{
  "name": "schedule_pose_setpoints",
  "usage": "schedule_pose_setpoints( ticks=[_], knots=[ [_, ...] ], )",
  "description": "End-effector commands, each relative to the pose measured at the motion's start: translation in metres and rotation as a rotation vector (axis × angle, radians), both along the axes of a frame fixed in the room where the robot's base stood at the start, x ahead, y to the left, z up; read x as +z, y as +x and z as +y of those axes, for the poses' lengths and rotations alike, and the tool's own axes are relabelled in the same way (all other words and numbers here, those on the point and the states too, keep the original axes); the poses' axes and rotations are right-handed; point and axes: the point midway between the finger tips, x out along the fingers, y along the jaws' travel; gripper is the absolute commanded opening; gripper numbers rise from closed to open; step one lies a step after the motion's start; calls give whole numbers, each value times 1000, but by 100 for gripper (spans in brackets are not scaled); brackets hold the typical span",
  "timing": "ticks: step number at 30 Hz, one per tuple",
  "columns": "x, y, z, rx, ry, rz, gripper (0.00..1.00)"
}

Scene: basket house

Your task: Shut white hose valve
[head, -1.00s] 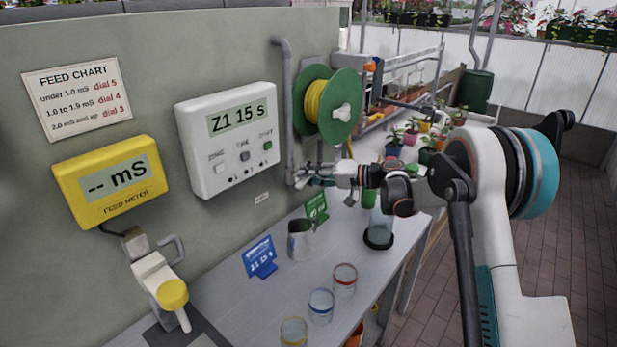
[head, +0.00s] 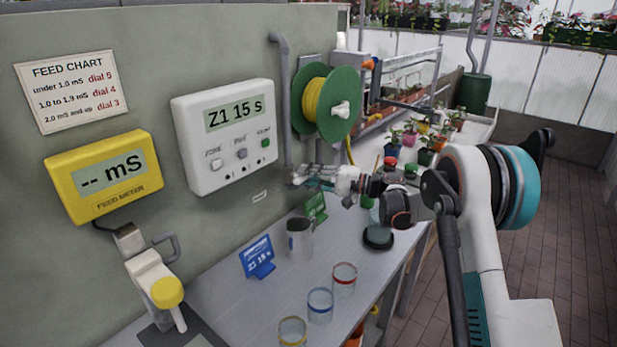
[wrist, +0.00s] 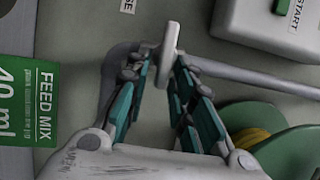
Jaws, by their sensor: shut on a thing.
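The white hose valve handle (wrist: 169,50) stands out from the wall in the wrist view, a slim white lever seen nearly edge on. My gripper (wrist: 164,66) has its teal-padded fingers on either side of the handle's lower part and is shut on it. In the head view my gripper (head: 305,177) reaches the wall at the bottom of the grey pipe (head: 286,120), below the hose reel. There the valve is small and mostly hidden by the fingers, so its exact angle is hard to tell.
The green reel with yellow hose (head: 322,103) is just above my gripper. The white timer box (head: 226,135) is left of it. On the bench below stand a metal jug (head: 300,243), a green sign (head: 315,207), a blue sign (head: 257,257) and several glass cups.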

Motion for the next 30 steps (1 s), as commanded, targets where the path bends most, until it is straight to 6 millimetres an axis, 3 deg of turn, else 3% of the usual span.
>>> schedule_pose_setpoints(
  ticks=[8, 9, 22, 30],
  knots=[
    [-1, 0, -1, -1, -1, 0, 0],
    [-1, 0, -1, -1, -1, 0, 29],
    [0, -1, -6, -1, -1, -1, 30],
    [0, -13, -50, -4, -1, -1, 30]
  ],
)
